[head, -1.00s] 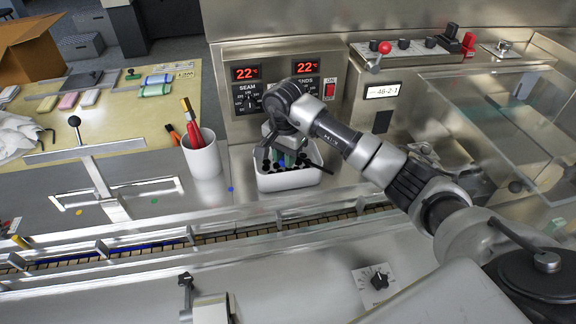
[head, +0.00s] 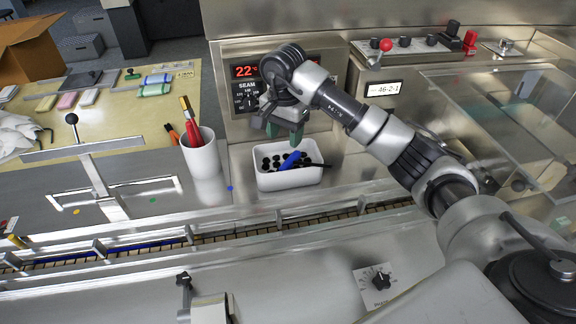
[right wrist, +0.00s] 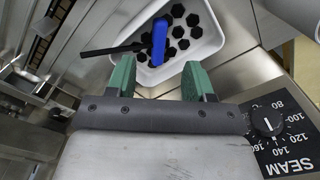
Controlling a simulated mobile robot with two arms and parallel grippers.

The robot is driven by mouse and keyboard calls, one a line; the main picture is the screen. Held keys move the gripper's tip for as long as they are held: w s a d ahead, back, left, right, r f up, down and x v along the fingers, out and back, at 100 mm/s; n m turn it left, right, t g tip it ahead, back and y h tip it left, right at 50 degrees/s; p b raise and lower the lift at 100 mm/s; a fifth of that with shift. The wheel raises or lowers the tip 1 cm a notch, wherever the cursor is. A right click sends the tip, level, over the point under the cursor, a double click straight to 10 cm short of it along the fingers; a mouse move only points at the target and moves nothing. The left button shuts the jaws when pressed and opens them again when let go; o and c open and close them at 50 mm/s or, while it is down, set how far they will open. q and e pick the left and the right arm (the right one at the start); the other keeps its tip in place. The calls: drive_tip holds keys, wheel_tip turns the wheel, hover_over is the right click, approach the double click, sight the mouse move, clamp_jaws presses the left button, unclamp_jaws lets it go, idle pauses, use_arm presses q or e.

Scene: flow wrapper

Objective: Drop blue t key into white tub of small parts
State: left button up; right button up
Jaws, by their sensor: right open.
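The blue T key (head: 290,160) lies in the white tub (head: 290,181), on top of several small black parts. Its dark shaft reaches out to the tub's right rim in the head view. In the right wrist view the blue handle (right wrist: 160,42) is inside the tub (right wrist: 213,41), and the dark shaft crosses the rim. My right gripper (head: 284,137) is above the tub, open and empty. Its green fingers (right wrist: 160,84) are apart from each other and clear of the key. My left gripper is not in view.
Behind the tub is a panel with a red temperature display (head: 245,71) and a SEAM dial (right wrist: 266,126). A rail and conveyor (head: 240,233) run in front. A clear cover (head: 500,105) is at the right.

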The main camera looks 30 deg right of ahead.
wheel_tip(320, 180, up, 4)
drive_tip(key=shift+r, duration=0.1)
idle(0.4)
